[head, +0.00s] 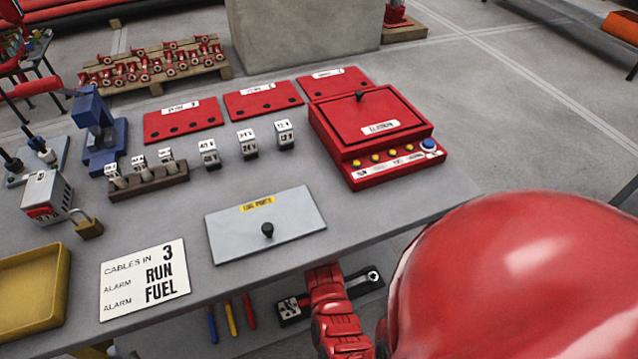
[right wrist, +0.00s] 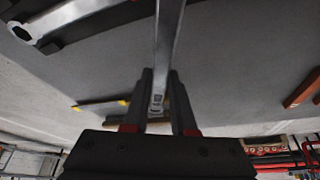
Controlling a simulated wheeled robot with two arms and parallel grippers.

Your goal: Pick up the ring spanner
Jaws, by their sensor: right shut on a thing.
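My right gripper shows in the right wrist view (right wrist: 158,98), its fingers closed around a bright steel bar-shaped tool (right wrist: 168,40). The tool runs up out of the picture, so I cannot tell whether it is the ring spanner. A steel spanner with a round holed end (right wrist: 45,22) lies on a dark holder (right wrist: 95,30) at the upper left there. In the head view a spanner's ring end (head: 372,277) shows on the dark holder (head: 290,310) below the table's front edge. My red right arm hides the holder's middle and my right fingertips. My left gripper is out of view.
The grey table (head: 340,220) carries a red alarm box (head: 375,135), a grey plate with a knob (head: 265,222), a sign (head: 145,280) and a yellow tray (head: 30,290). Several coloured handles (head: 230,318) hang below its front edge.

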